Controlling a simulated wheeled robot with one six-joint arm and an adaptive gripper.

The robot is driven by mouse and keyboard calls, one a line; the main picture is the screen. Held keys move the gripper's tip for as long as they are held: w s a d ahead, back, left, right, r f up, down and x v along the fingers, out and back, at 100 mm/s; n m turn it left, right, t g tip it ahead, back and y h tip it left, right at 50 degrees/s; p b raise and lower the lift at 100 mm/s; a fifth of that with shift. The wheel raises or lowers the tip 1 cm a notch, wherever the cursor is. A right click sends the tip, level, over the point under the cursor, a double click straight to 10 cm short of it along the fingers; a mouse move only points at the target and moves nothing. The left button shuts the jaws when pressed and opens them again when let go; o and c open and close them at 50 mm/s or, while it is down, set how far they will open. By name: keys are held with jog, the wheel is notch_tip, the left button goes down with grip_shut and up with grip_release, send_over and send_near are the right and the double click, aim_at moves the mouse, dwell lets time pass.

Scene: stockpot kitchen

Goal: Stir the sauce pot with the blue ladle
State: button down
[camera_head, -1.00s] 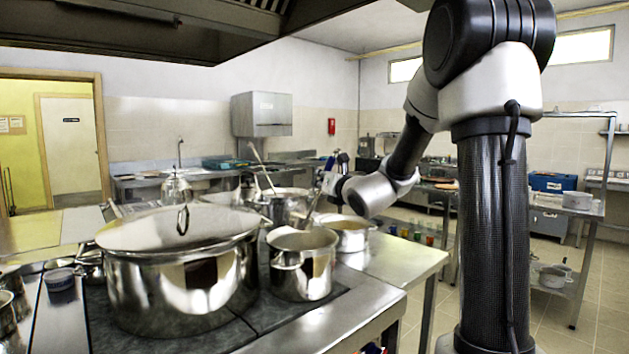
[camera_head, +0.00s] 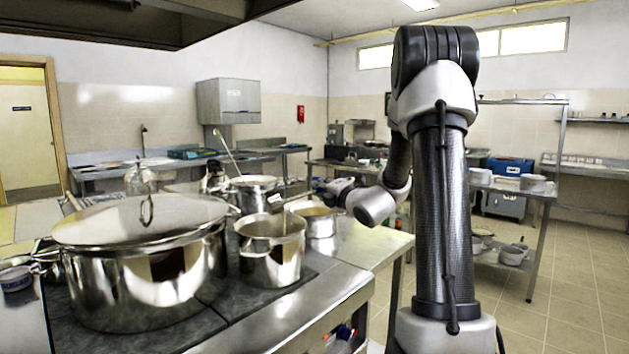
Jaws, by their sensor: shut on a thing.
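My gripper (camera_head: 290,200) is small in the view, above the far side of the open steel pot in the middle (camera_head: 272,264). It is shut on a thin handle, which I take to be the ladle's (camera_head: 284,223). The handle slants down towards that pot's mouth. Its lower end and bowl are hidden, and its blue colour is not clear at this size. A shallower open pot (camera_head: 321,226) with brownish contents stands just right of it. I cannot tell for certain which is the sauce pot.
A large lidded stockpot (camera_head: 140,275) fills the left front of the stove. Behind stands another open pot (camera_head: 252,199), with a long pale utensil (camera_head: 228,150) rising near it. A bare steel counter (camera_head: 365,243) lies to the right, with open floor beyond.

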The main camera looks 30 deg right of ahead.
notch_tip(320, 180, down, 9)
jog(key=d+m, duration=0.2)
jog(key=m, duration=0.5)
jog(key=shift+d+m, duration=0.2)
jog(key=shift+m, duration=0.2)
jog(key=shift+r, duration=0.1)
dwell(1.7)
